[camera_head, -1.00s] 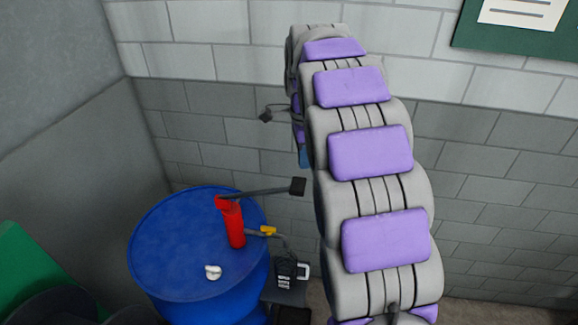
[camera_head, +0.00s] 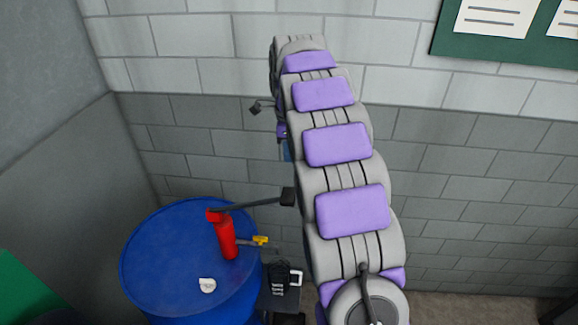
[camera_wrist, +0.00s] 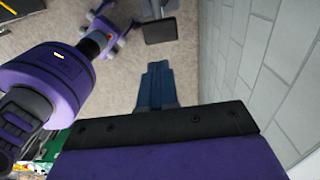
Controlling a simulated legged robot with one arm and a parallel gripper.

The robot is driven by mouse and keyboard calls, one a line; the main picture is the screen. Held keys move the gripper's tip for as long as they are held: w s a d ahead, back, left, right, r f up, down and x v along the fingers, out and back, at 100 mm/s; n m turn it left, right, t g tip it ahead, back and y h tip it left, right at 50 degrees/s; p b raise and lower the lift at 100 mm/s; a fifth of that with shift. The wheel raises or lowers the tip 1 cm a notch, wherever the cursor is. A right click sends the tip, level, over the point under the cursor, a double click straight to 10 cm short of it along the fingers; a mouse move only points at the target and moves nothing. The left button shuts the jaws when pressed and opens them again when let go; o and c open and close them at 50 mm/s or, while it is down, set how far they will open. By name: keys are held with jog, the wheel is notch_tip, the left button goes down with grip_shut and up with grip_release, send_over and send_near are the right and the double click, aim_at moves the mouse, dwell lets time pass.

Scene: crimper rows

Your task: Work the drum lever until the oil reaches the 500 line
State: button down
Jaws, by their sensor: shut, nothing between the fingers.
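The blue drum (camera_head: 165,250) stands at lower left in the head view. A red pump (camera_head: 226,238) rises from its top, with a dark lever (camera_head: 250,205) reaching right to a black grip (camera_head: 288,197). A yellow-handled tap (camera_head: 261,241) juts from the pump. Below it is a dark measuring jug (camera_head: 279,284) with white marks; its oil level cannot be read. My gripper (camera_wrist: 160,80) points away in the wrist view, its blue fingers together and empty. In the head view my gripper (camera_head: 287,150) is mostly hidden behind my arm, above the lever grip.
A dark stand (camera_head: 287,299) is under the jug. A white cap (camera_head: 207,285) lies on the drum top. Block walls (camera_head: 450,165) close off the back, with a green noticeboard (camera_head: 445,40) at upper right. A green object (camera_head: 25,285) is at lower left.

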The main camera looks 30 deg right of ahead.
aim_at(291, 194)
notch_tip(291, 194, down, 13)
jog(key=shift+d+f+p, duration=0.1)
jog(key=shift+d+p, duration=0.05)
jog(key=shift+p, duration=0.15)
dwell(0.4)
jog(key=s+d+f+t+y, duration=0.1)
jog(key=f, duration=0.6)
jog(key=s+d+f+t+y+b, duration=0.1)
jog(key=s+f+y, duration=0.1)
jog(key=f, duration=0.5)
jog(key=shift+s+d+f, duration=0.2)
jog(key=shift+d, duration=0.1)
jog(key=d+p+v, duration=0.1)
jog(key=v, duration=1.4)
jog(key=shift+w+d+t+p, duration=0.3)
jog(key=shift+w+d+p, duration=0.05)
jog(key=shift+p, duration=0.05)
